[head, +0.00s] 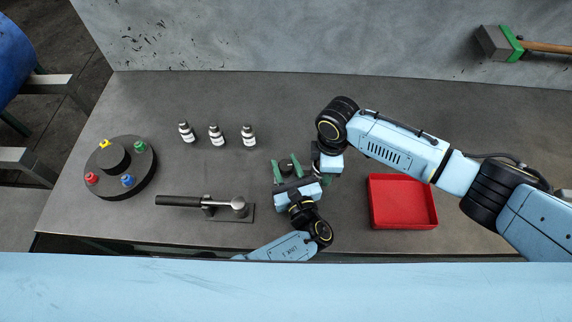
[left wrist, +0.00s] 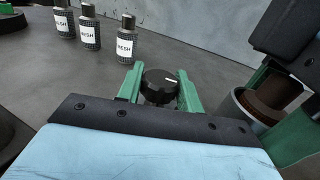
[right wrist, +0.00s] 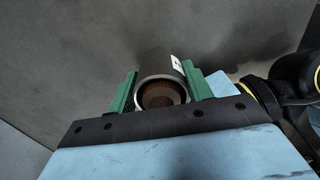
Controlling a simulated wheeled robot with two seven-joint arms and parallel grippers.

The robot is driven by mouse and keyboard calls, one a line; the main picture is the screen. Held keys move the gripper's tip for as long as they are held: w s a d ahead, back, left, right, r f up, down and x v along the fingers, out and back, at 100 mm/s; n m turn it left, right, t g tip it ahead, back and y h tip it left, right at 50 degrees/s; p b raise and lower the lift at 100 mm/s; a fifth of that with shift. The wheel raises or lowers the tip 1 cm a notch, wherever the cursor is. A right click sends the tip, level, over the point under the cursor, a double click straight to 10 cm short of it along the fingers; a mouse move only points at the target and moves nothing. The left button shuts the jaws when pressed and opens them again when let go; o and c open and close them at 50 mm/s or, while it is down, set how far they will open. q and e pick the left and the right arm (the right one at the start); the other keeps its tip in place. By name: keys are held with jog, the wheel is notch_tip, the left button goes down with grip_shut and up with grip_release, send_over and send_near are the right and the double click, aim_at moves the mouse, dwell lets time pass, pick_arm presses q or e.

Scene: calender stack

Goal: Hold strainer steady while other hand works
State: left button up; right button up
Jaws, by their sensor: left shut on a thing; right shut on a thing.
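My left gripper (head: 287,170) is shut on a round black cap (left wrist: 160,86) with a white mark. The cap sits between its green fingers in the left wrist view. My right gripper (right wrist: 160,92) is shut on a dark cylinder, seemingly the strainer (right wrist: 155,66), with a white label and an open, brown-lined end facing the camera. The strainer also shows at the right of the left wrist view (left wrist: 240,98), apart from the cap. In the head view the two grippers are close together and the right one mostly hides the strainer.
Three labelled bottles (head: 216,136) stand at the back of the grey bench (head: 300,100). A black round stand (head: 120,190) with coloured pieces is at left. A black-handled lever fixture (head: 230,210) lies in front. A red tray (head: 403,222) is at right.

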aim_at(288, 173)
pick_arm(q)
jog(key=o, duration=1)
jog(key=v, duration=0.7)
jog(key=shift+s+r, duration=0.1)
jog(key=shift+s, duration=0.1)
